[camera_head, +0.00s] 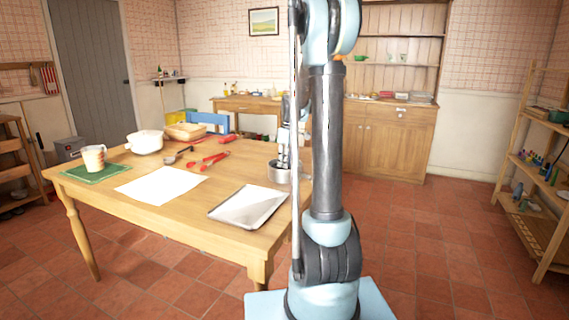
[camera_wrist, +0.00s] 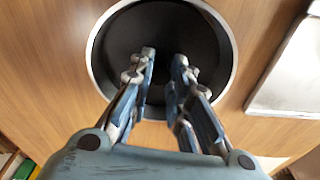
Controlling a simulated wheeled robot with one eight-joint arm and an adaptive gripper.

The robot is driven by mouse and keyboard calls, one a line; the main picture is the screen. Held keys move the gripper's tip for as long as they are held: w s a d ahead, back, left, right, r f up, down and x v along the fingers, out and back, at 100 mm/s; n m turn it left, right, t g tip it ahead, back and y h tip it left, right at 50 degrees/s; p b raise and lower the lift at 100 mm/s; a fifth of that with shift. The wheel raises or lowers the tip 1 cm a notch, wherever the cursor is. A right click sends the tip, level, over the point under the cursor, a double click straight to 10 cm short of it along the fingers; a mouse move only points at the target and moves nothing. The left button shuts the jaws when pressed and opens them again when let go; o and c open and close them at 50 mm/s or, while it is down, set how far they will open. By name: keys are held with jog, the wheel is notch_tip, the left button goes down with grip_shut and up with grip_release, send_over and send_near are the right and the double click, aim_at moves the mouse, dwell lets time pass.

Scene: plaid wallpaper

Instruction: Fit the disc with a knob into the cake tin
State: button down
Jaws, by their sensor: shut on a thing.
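The cake tin (camera_head: 279,173) is a round grey metal tin near the table's right edge in the head view. In the wrist view its bright rim (camera_wrist: 94,62) encircles a dark round surface, which looks like the disc (camera_wrist: 190,25). I cannot tell how deep or how level the disc sits. My gripper (camera_wrist: 164,58) points down over the middle of the dark circle, fingers a little apart, shut on the disc's knob, which is too dark to make out. In the head view my gripper (camera_head: 284,160) is right at the tin, partly hidden by my arm.
A shallow metal tray (camera_head: 249,206) lies in front of the tin. On the table (camera_head: 125,220) also lie white paper (camera_head: 161,186), red-handled tongs (camera_head: 208,161), a white pot (camera_head: 145,142) and a mug (camera_head: 94,157) on a green mat (camera_head: 78,175).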

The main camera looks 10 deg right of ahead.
jog(key=c, duration=1.5)
grip_release()
notch_tip(320, 180, up, 11)
jog(key=d, duration=0.1)
jog(key=s+m, duration=0.2)
jog(key=s, duration=1.1)
jog(key=s+f+m, duration=0.2)
jog(key=s+f, duration=0.3)
jog(key=s, duration=0.4)
jog(key=s+a+f+m, duration=0.1)
jog(key=s+f+m, duration=0.2)
jog(key=s+f, duration=0.3)
jog(key=s+f+m+t+h, duration=0.1)
jog(key=s+f, duration=0.5)
jog(key=s, duration=0.7)
jog(key=shift+a+f+m, duration=0.15)
jog(key=shift+a+m, duration=0.05)
jog(key=shift+m, duration=0.5)
